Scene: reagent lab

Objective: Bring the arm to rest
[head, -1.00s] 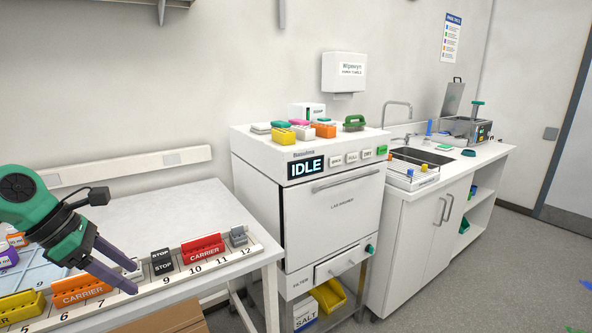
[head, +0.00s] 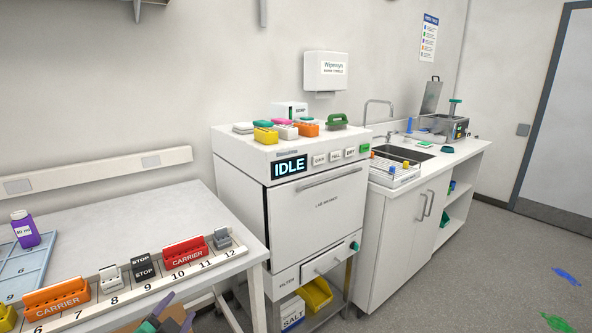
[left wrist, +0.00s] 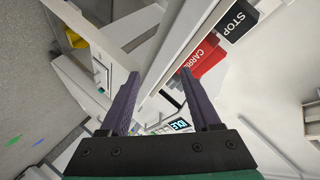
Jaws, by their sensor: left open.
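My left gripper (head: 178,309) is at the bottom edge of the head view, in front of the numbered rail (head: 118,303). Only its dark purple fingertips and a bit of green body show there. In the left wrist view its two fingers (left wrist: 158,80) stand wide apart with nothing between them. The rail's red carrier (left wrist: 203,57) and the black STOP block (left wrist: 238,20) are beyond the right finger there. Most of my left arm is outside the head view. My right gripper is in neither view.
On the rail are an orange carrier (head: 57,299), a red carrier (head: 185,252) and a black STOP block (head: 144,268). A purple bottle (head: 25,230) stands at the left. The lab washer (head: 318,205), reading IDLE, stands right of the table (head: 130,215). Open floor (head: 470,265) lies at right.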

